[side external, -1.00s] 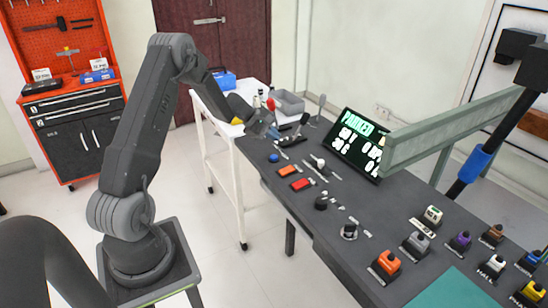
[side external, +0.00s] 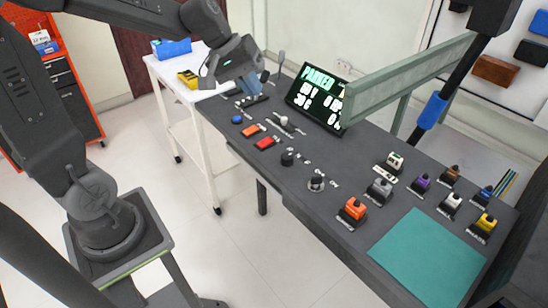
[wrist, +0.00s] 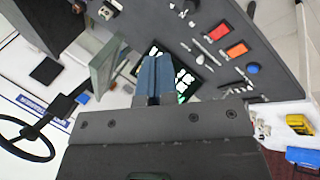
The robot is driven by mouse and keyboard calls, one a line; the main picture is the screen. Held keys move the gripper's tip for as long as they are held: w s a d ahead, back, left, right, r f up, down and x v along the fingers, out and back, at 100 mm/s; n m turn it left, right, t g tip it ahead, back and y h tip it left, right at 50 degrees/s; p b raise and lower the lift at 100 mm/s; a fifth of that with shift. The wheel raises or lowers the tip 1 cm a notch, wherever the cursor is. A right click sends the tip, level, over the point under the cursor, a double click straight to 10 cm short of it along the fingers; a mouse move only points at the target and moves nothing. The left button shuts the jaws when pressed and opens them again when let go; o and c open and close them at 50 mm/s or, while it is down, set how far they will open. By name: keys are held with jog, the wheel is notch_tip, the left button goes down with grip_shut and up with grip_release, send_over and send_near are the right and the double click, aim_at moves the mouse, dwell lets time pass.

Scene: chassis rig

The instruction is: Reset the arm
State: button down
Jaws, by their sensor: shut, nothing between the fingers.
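My gripper (side external: 258,92) is over the far left end of the dark console (side external: 335,195), pointing down and right. In the wrist view its two blue-grey fingers (wrist: 153,78) are together with nothing between them. The console carries a screen (side external: 318,97) whose top line looks like "PARKED", plus a blue button (side external: 237,119), an orange button (side external: 250,130) and a red button (side external: 267,143). The screen also shows behind the fingers in the wrist view (wrist: 183,88), partly covered by them. I cannot tell the exact gap between my gripper and the console's small levers.
A grey-green beam (side external: 410,78) stands over the console's back edge, right of the screen. A white cart (side external: 190,95) with a blue bin (side external: 172,48) and a yellow item (side external: 188,79) is at the left. Several coloured blocks and a teal mat (side external: 425,258) occupy the right end.

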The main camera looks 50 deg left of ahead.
jog(key=s+d+m+y, duration=0.1)
jog(key=s+d+m, duration=0.1)
jog(key=s, duration=0.3)
jog(key=s+d+r+m+y, duration=0.1)
jog(key=s+d+m, duration=0.1)
jog(key=s, duration=0.4)
jog(key=s+d+m+t+y, duration=0.1)
jog(key=s+d+m, duration=0.1)
jog(key=s+m, duration=0.2)
jog(key=shift+s+r, duration=0.2)
jog(key=shift+s, duration=0.5)
